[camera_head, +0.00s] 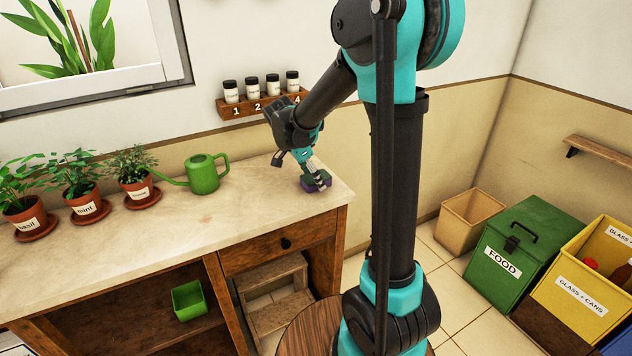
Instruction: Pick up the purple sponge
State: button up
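The purple sponge (309,187), small with a greenish top, is at the right end of the pale countertop (240,218). My gripper (318,180) points down right at the sponge, and its fingertips overlap it in the picture. The fingers cover part of the sponge. I cannot tell whether they are closed on it or only beside it, nor whether the sponge is lifted off the counter.
A green watering can (203,175) and several potted herbs stand on the counter to the left. A spice rack (262,104) is on the wall behind my gripper. Bins, including a green food bin (512,250), stand on the floor at right. The counter's front middle is clear.

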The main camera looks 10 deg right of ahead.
jog(key=shift+f, duration=0.2)
jog(key=c, duration=0.9)
jog(key=shift+r, duration=0.1)
notch_tip(320, 180, up, 20)
jog(key=shift+f, duration=0.1)
